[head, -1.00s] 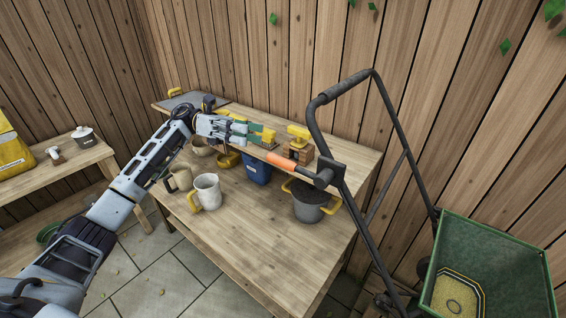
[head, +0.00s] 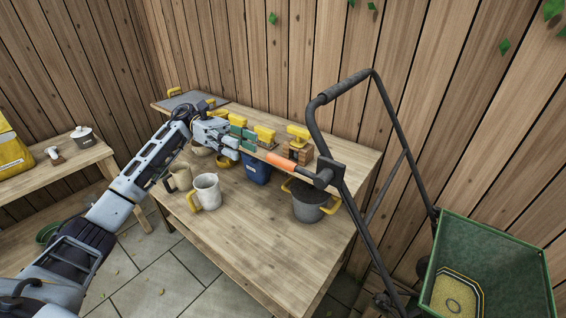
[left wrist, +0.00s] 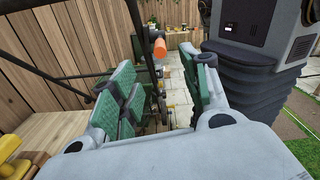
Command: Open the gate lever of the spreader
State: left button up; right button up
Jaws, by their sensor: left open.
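The spreader has a black tubular handle (head: 400,135) and a green hopper (head: 490,265). Its gate lever with an orange grip (head: 285,161) sticks out to the left from a black bracket on the handle. The orange grip also shows in the left wrist view (left wrist: 159,47), beyond the fingers. My left gripper (head: 249,141) is open and empty, to the left of the orange grip and apart from it. In the left wrist view its green-padded fingers (left wrist: 165,90) stand spread. My right gripper is in neither view.
A wooden bench (head: 250,235) stands below my left arm. It bears a white mug (head: 207,188), a grey pot (head: 308,204), a blue container (head: 257,168) and a yellow-topped wooden block (head: 298,150). A lower bench (head: 75,170) stands at left.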

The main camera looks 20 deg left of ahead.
aim_at(292, 168)
pick_arm(q)
jog(key=shift+p+x, duration=2.1)
jog(key=shift+x, duration=4.55)
grip_shut()
